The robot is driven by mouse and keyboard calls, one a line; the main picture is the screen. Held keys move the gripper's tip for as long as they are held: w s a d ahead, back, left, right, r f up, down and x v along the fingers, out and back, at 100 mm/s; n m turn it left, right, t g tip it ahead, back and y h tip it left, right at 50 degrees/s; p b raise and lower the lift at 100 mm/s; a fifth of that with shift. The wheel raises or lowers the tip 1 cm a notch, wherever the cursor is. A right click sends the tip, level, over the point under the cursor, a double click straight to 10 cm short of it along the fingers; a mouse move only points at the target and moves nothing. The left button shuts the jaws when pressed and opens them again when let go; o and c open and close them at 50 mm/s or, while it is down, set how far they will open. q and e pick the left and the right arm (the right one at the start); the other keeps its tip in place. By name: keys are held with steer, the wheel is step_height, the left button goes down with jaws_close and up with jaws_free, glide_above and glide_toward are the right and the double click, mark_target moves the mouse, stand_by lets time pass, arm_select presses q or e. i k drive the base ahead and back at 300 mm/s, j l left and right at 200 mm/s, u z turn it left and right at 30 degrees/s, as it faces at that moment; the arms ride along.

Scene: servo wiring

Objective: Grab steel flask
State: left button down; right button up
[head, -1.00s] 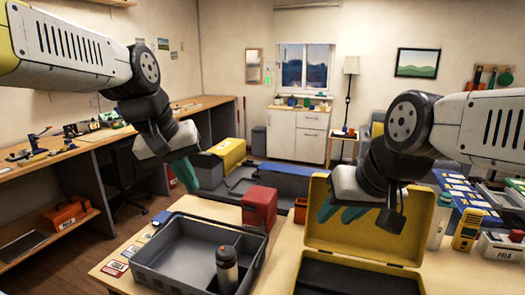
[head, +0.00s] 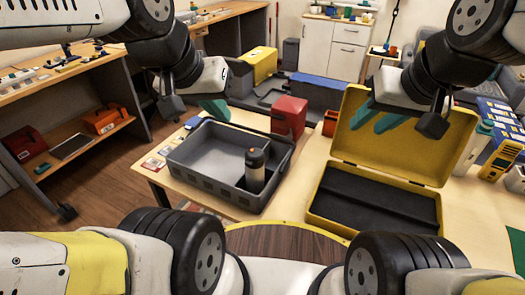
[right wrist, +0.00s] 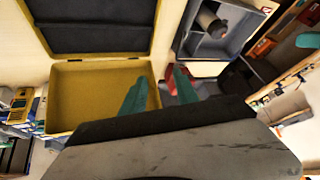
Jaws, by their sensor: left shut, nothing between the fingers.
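In the right wrist view the flask (right wrist: 210,22) shows near the top. My left gripper (head: 216,110), with teal fingers, is shut and empty above the tray's back edge, behind and left of the flask. My right gripper (head: 376,118) is in front of the raised lid of the yellow case, right of the flask. In the right wrist view its teal fingers (right wrist: 160,76) are apart with nothing between them.
The open yellow case (head: 322,213) with black lining stands right of the tray, its lid (head: 440,150) raised. A red bin (head: 289,117) is behind the tray. A white bottle (head: 473,148) and a yellow meter (head: 502,160) stand at the right. Cards lie left of the tray.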

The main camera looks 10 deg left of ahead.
mark_target(255, 173)
steer(key=k+j, duration=0.1)
steer(key=j, duration=0.25)
steer(key=k+j, duration=0.1)
steer(key=j, duration=0.25)
steer(key=k+j+z, duration=0.1)
steer(key=j, duration=0.3)
steer(key=k+j, duration=0.15)
steer(key=j, duration=0.2)
